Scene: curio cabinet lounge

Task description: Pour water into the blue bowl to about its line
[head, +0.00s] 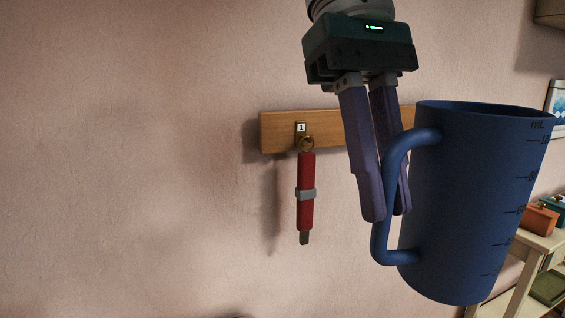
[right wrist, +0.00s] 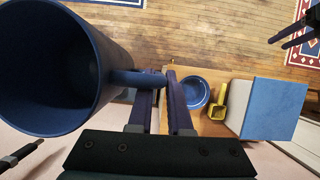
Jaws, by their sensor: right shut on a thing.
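A blue measuring jug (head: 480,200) with dark scale marks is held up in the head view, slightly tilted. My right gripper (head: 388,214) is shut on its handle (head: 383,245). In the right wrist view the jug (right wrist: 55,65) fills the left side, and my right gripper (right wrist: 166,74) closes around the handle. The jug's inside is dark, so I cannot tell its water level. The blue bowl (right wrist: 195,92) sits lower down on a wooden surface, to the right of the jug and apart from it. Its line and contents cannot be made out.
A yellow open-topped thing (right wrist: 219,100) and a blue-topped box (right wrist: 273,108) stand right of the bowl. A red-handled tool (head: 306,195) hangs from a wooden rail (head: 275,132) on the wall behind. A pale shelf unit (head: 535,243) with small boxes is at right.

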